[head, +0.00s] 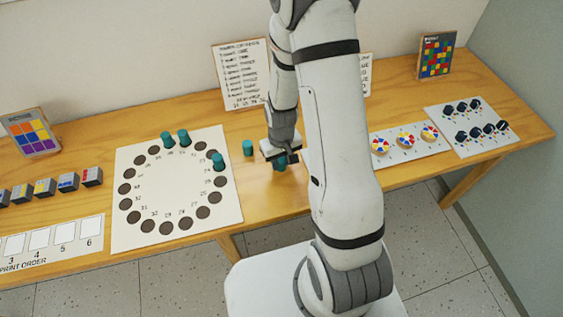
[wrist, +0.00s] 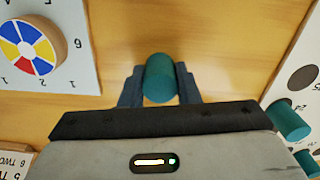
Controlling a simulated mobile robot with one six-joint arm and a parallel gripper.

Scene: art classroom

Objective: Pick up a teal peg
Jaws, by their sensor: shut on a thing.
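A teal peg (wrist: 159,78) is between the two fingers of my gripper (wrist: 160,88) in the wrist view. The fingers are shut on its sides. In the head view the held peg (head: 280,164) shows just below my gripper (head: 279,158), over the table right of the white board. I cannot tell whether it touches the table. Another teal peg (head: 247,148) stands on the table just left of my gripper. Several teal pegs, such as this one (head: 218,162), stand in holes of the white board (head: 176,196) with its ring of numbered dark holes.
The wooden table (head: 262,207) has bare space around my gripper. To the right are a panel with colour wheels (head: 405,139) and a panel with dark knobs (head: 482,119). A text sign (head: 239,75) stands behind. Printed cubes (head: 68,182) line the left.

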